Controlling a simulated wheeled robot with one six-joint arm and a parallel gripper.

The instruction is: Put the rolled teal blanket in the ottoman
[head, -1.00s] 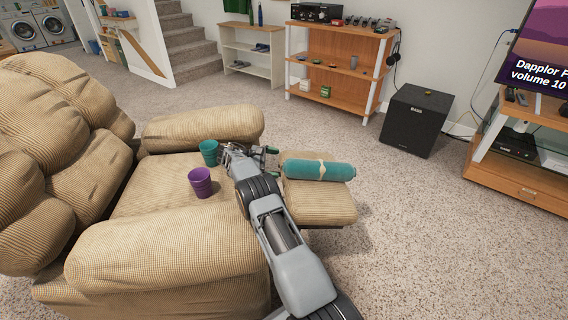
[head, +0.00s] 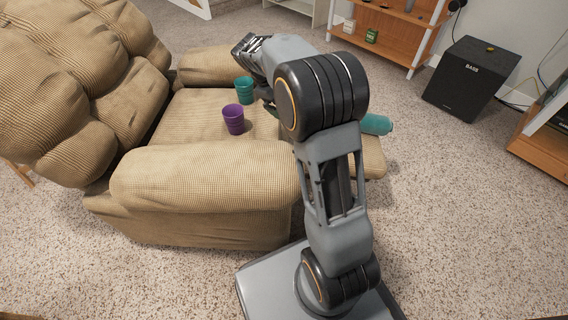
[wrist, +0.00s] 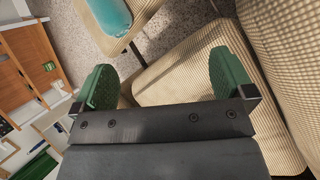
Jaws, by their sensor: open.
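The rolled teal blanket (head: 376,124) lies on the recliner's raised footrest (head: 374,160), mostly hidden behind my arm in the head view. One rounded end of it shows at the top of the wrist view (wrist: 108,14), on the tan footrest. My gripper's green fingers are spread apart in the wrist view (wrist: 163,68), with nothing between them. The gripper is above the recliner, apart from the blanket. In the head view, my arm hides much of the gripper. I cannot make out a separate ottoman in either current view.
A teal cup (head: 244,90) and a purple cup (head: 233,119) stand on the recliner seat (head: 185,118). A black speaker (head: 468,78) and wooden shelves (head: 388,38) are beyond. Open carpet (head: 445,190) lies to the right.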

